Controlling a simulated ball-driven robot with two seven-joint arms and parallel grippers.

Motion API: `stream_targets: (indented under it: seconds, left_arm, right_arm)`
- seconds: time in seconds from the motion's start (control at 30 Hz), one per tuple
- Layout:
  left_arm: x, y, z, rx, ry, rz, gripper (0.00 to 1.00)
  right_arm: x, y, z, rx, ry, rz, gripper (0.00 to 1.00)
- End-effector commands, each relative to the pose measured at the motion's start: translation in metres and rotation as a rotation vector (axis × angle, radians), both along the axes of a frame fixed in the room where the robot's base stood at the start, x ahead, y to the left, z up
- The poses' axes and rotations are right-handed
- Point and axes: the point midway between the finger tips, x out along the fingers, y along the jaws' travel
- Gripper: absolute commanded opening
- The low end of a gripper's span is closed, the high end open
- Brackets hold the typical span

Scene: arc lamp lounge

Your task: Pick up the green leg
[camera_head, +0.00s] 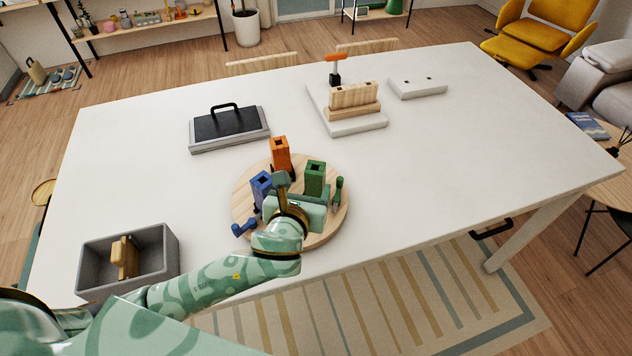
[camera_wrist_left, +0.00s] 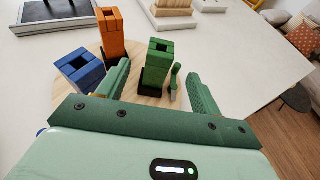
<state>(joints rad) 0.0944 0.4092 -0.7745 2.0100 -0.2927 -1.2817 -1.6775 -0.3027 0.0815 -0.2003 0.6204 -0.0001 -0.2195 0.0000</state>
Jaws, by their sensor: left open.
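The green leg (camera_head: 315,177), a square block with a dark hole in its top, stands upright on a round wooden board (camera_head: 240,212). It also shows in the left wrist view (camera_wrist_left: 157,64). A small green knobbed piece (camera_head: 338,190) stands to its right. My left gripper (camera_head: 304,190) is open on the near side of the green leg. In the left wrist view the leg appears between the two fingers, with the small green piece (camera_wrist_left: 174,83) also in the gap. I see no clear contact. My right gripper is not in view.
An orange leg (camera_head: 280,155) and a blue leg (camera_head: 261,186) stand on the board, with a blue knobbed piece (camera_head: 244,228) at its left edge. A grey bin (camera_head: 160,258), a dark handled plate (camera_head: 229,125) and a white slab (camera_head: 358,124) surround it. The table's right side is clear.

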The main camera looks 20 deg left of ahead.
Motion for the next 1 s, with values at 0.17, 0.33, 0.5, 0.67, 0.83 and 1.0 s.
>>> stream_targets:
  seconds: [0.17, 0.33, 0.5, 0.67, 0.83, 1.0]
  left_arm:
    - [0.038, 0.003, -0.017, 0.000, -0.001, 0.001, 0.65]
    - [0.053, 0.004, -0.022, -0.001, -0.001, 0.000, 0.65]
    - [0.071, 0.004, -0.033, -0.001, -0.001, 0.002, 0.65]
    - [0.094, 0.006, -0.045, 0.000, -0.001, 0.001, 0.65]
    - [0.101, 0.006, -0.047, 0.000, 0.000, 0.000, 0.65]
    - [0.100, 0.006, -0.046, -0.001, 0.000, -0.001, 0.57]
  right_arm:
    - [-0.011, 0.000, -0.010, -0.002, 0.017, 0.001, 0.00]
    - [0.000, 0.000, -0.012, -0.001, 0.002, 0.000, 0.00]
    - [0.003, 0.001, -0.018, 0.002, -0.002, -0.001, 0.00]
    - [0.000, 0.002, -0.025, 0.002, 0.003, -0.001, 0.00]
    - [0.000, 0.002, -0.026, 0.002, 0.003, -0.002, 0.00]
    - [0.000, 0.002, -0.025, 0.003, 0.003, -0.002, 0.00]
